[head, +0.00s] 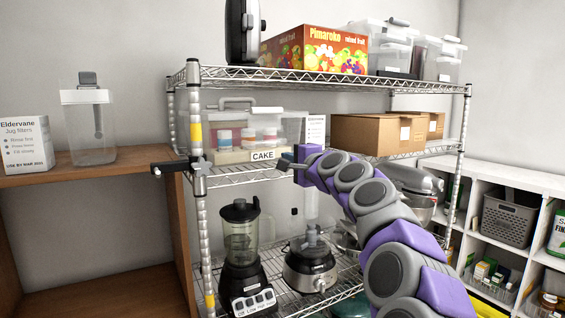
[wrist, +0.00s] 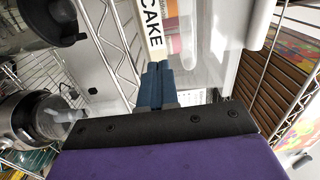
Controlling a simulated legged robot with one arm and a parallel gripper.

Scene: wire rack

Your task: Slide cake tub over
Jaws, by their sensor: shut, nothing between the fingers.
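The cake tub (head: 292,128) is a clear plastic box with a handle on its lid, and pale-topped containers show inside. It stands on the left part of the middle wire shelf. Its front strip bears a white CAKE label (head: 263,155). My gripper (head: 284,164) is shut and empty, just in front of the tub by the right end of the label. In the wrist view, the blue fingers (wrist: 158,78) are together, close to the CAKE label (wrist: 152,24). I cannot tell whether they touch the tub.
Brown cardboard boxes (head: 370,134) stand to the right on the same shelf. A rack post (head: 197,150) with a black clamp bar (head: 178,165) stands at the left front. Below are a blender (head: 240,240) and a food processor (head: 311,262). My arm comes from the lower right.

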